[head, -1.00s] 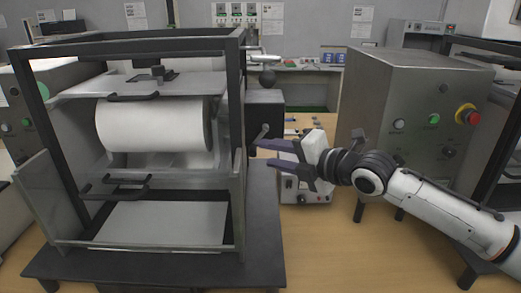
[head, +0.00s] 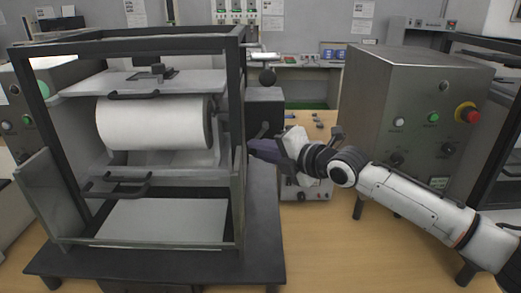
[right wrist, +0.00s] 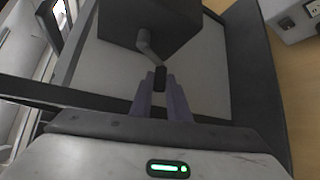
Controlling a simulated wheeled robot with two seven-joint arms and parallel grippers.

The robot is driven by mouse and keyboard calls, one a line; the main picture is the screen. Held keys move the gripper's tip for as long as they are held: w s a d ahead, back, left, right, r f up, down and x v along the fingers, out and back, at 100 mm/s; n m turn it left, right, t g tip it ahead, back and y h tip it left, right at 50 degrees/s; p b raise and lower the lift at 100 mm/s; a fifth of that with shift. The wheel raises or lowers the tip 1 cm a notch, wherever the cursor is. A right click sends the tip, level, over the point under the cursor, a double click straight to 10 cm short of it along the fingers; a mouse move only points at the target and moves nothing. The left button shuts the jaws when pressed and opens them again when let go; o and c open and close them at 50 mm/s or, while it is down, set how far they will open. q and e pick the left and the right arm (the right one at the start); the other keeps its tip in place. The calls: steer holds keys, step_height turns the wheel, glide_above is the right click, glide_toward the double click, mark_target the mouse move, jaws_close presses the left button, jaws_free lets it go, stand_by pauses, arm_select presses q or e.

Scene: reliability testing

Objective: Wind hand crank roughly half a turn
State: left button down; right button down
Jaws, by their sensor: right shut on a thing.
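The hand crank (right wrist: 148,46) is a bent grey metal arm with a dark grip (right wrist: 161,75), on a dark box (head: 265,108) at the right side of the framed machine. My right gripper (head: 256,150) is at the crank, with its purple fingers shut on the dark grip. The right wrist view shows the fingers (right wrist: 160,98) on either side of the grip. In the head view, the fingers and arm hide most of the grip. My left gripper is not in view.
The machine holds a large white roll (head: 155,123) inside a dark frame. A grey control cabinet (head: 415,110) with a red knob (head: 467,112) stands to the right, close behind my right arm. A small instrument box (head: 312,190) sits below the gripper.

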steer(key=a+m+t+y+b, duration=0.1)
steer(key=m+y+b, duration=0.1)
steer(key=b, duration=0.5)
steer(key=shift+f, duration=0.15)
steer(key=shift+a+t+b, duration=0.1)
steer(key=shift+t+b, duration=0.2)
steer(key=shift+b, duration=0.3)
steer(key=shift+r+m+y, duration=0.3)
steer(key=shift+r, duration=0.2)
steer(key=c, duration=1.7)
jaws_free()
steer(key=shift+s, duration=0.1)
